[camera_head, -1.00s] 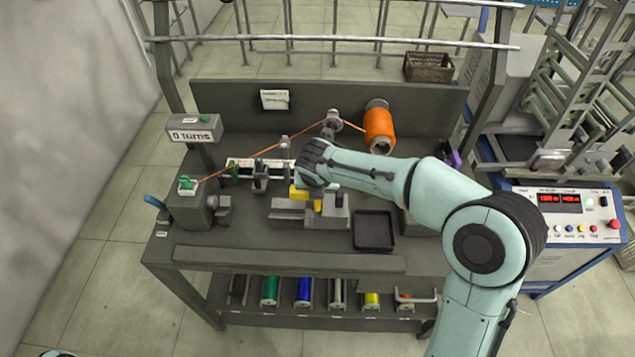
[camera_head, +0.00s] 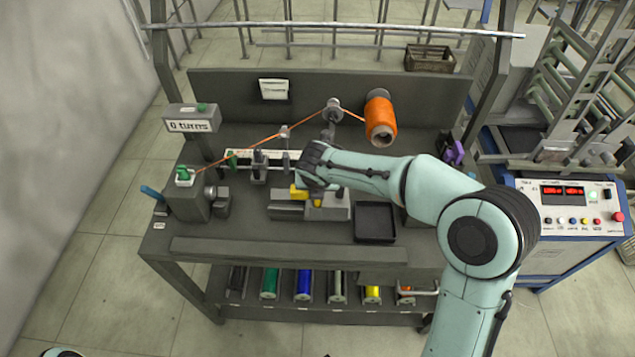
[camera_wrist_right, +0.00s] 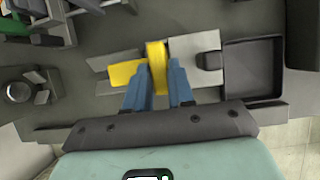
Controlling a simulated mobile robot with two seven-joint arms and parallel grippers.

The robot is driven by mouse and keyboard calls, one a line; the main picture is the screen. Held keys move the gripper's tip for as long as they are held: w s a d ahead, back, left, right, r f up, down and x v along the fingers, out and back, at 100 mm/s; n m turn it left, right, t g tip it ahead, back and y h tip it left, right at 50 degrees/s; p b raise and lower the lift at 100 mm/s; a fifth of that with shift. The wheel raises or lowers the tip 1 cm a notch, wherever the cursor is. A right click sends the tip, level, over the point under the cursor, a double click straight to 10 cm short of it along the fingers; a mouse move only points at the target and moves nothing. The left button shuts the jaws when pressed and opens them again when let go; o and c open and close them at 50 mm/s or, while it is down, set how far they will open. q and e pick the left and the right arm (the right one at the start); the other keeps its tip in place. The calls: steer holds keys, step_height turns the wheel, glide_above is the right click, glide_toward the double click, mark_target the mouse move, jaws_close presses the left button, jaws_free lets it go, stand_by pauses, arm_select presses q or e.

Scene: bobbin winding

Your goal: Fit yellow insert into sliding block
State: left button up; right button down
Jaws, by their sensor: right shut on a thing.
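A yellow insert (camera_wrist_right: 157,62) is held upright between the blue fingertips of my right gripper (camera_wrist_right: 158,88) in the right wrist view. My right gripper is shut on it, above the grey block assembly (camera_wrist_right: 192,50) on the bench. A second yellow piece (camera_wrist_right: 124,73) lies on the assembly just left of the fingers. In the head view a yellow part (camera_head: 299,192) shows beside my wrist, and the grey assembly (camera_head: 288,207) lies below it. My wrist hides the fingertips there. I cannot tell whether the insert touches the block. My left gripper is not in view.
A dark empty tray (camera_head: 375,238) is right of the assembly. An orange spool (camera_head: 380,122) stands behind, its orange thread running left over guides to a winder (camera_head: 190,200). Several coloured spools (camera_head: 304,285) sit on the shelf below. The bench's front ledge (camera_head: 285,255) is clear.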

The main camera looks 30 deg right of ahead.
stand_by(0.4)
steer(key=shift+f+b, duration=0.3)
steer(key=shift+f, duration=0.4)
steer(key=c, duration=0.9)
jaws_free()
steer(key=shift+r, duration=0.1)
steer(key=p+v, duration=0.2)
steer(key=v, duration=1.1)
steer(key=shift+a+r, duration=0.1)
